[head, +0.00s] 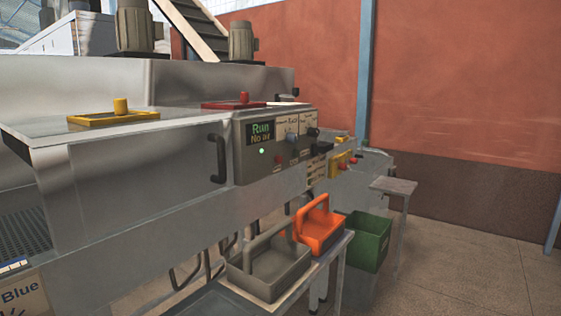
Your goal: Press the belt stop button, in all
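A grey control panel (243,160) is on the front of the steel machine, with a lit display (261,133) reading "Run" and what looks like "No air". A small red button (279,159) is low on this panel. Farther right, a yellow box (336,160) on the machine's front carries a red button (353,160). The labels are too small to read, so I cannot tell which button is the belt stop. Neither of my grippers is in view.
A grey tote (270,276) and an orange tote (318,232) stand on a low bench before the machine. A green bin (369,241) and a small grey stand (394,186) are beyond. A black handle (218,160) sticks out left of the panel. The floor at right is clear.

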